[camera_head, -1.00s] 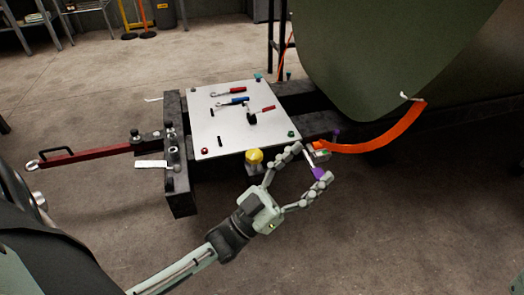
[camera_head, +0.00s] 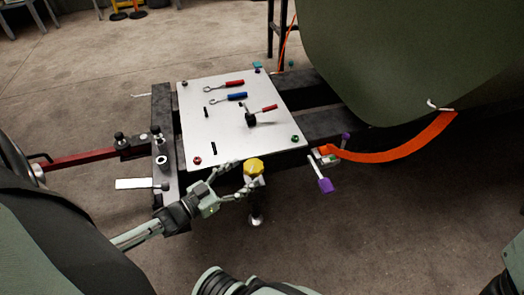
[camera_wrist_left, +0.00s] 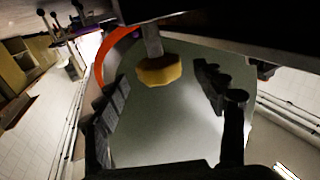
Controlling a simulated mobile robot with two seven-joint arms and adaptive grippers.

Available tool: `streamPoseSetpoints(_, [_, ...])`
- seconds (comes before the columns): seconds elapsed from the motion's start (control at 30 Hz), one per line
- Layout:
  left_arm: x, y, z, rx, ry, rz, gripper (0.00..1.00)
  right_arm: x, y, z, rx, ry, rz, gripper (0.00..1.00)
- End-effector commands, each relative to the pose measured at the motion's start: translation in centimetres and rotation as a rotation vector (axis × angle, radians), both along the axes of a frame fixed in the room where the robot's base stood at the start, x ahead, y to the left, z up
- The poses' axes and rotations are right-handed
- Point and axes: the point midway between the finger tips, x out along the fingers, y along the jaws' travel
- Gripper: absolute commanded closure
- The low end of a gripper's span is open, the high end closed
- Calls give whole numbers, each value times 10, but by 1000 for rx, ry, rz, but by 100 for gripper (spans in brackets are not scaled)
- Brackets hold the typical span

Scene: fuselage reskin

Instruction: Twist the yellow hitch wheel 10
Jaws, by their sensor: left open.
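The yellow hitch wheel (camera_head: 254,166) is a small knob on top of a short upright post, at the front edge of the white board. My left gripper (camera_head: 243,178) is just left of it, with its fingers spread and pointing at the wheel and its post. In the left wrist view the wheel (camera_wrist_left: 158,70) shows in the gap between the two open fingers (camera_wrist_left: 163,78). I cannot tell whether a finger touches it. The gripper holds nothing. My right gripper is not in view.
A purple-gripped lever (camera_head: 325,185) and an orange strap (camera_head: 400,148) are right of the wheel. A dark frame beam (camera_head: 160,110) borders the board on the left.

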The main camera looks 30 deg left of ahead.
Motion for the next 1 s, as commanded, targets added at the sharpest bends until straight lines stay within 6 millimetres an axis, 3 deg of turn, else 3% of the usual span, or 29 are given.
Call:
streamPoseSetpoints(0.17, [13,-5,-1,-1,-4,-2,30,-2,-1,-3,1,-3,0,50])
streamPoseSetpoints(0.4, [51,-17,-1,-1,-4,-1,30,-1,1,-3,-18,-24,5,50])
streamPoseSetpoints(0.6, [71,-24,-1,0,-1,0,30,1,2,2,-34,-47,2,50])
streamPoseSetpoints(0.93, [74,-25,0,-1,0,-1,30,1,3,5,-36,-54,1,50])
streamPoseSetpoints(1.0, [74,-25,0,-1,0,-1,39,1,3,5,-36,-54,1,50])
